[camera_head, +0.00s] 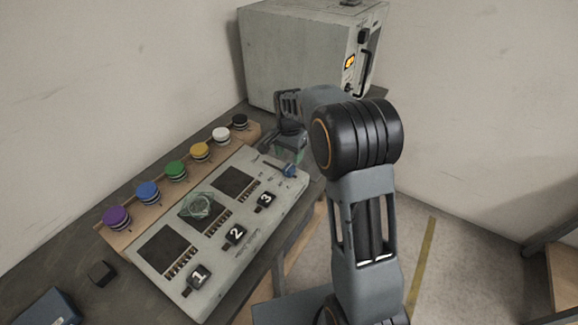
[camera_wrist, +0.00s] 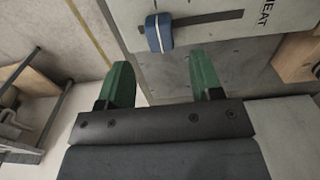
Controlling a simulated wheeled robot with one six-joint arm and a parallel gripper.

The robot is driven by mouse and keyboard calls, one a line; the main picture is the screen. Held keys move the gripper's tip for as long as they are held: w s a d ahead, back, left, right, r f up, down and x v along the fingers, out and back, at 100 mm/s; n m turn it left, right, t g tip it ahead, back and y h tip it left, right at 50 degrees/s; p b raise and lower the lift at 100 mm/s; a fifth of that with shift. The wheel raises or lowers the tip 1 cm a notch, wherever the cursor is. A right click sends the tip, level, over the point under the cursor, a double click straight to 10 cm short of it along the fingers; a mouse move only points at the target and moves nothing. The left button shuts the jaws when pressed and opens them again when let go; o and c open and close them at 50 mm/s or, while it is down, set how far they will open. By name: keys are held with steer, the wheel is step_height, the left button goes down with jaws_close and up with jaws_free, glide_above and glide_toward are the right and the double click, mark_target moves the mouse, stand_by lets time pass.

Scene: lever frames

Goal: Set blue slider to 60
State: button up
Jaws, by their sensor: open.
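The blue slider (camera_wrist: 158,32) shows in the wrist view as a blue knob near the left end of a dark straight slot, beside the word HEAT. It also shows in the head view (camera_head: 289,170) near the far right corner of the pale control panel (camera_head: 225,262). My gripper (camera_wrist: 163,78) is open, its two green fingers apart, with nothing between them. The slider knob lies just beyond the fingertips, between them in the picture. In the head view my gripper (camera_head: 289,154) is above the panel's far end, partly hidden by my arm. No scale number is readable.
Several coloured round buttons stand in a row on a wooden strip (camera_head: 118,236) behind the panel. Number blocks 1, 2 and 3 (camera_head: 266,202) sit on the panel front. A large grey box (camera_head: 295,60) stands at the back. A small black block (camera_head: 101,273) lies at left.

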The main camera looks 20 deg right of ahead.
mark_target(289, 167)
steer(key=shift+f, duration=2.95)
